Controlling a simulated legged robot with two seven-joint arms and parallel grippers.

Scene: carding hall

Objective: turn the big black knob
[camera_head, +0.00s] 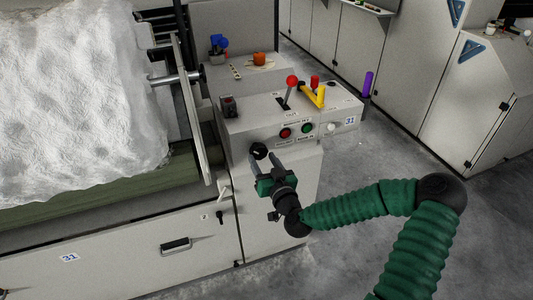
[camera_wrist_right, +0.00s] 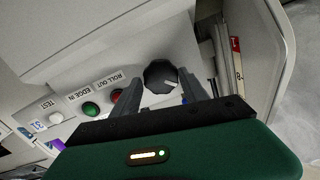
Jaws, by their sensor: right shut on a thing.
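The big black knob (camera_head: 258,150) is on the front of the pale control console, left of the red and green buttons. In the right wrist view the knob (camera_wrist_right: 160,74) shows between the two grey fingers, with a pale mark on its face. My right gripper (camera_head: 266,157) reaches it from the front and is shut on it, one finger on each side. It also shows in the right wrist view (camera_wrist_right: 162,82). The fingers hide part of the knob's sides. My left gripper is not in view.
Close by are a red button (camera_head: 285,133), a green button (camera_head: 307,128), a red-topped lever (camera_head: 291,82) and a yellow handle (camera_head: 312,96). A roller with white fibre (camera_head: 70,90) lies left. Grey floor (camera_head: 365,150) is open to the right.

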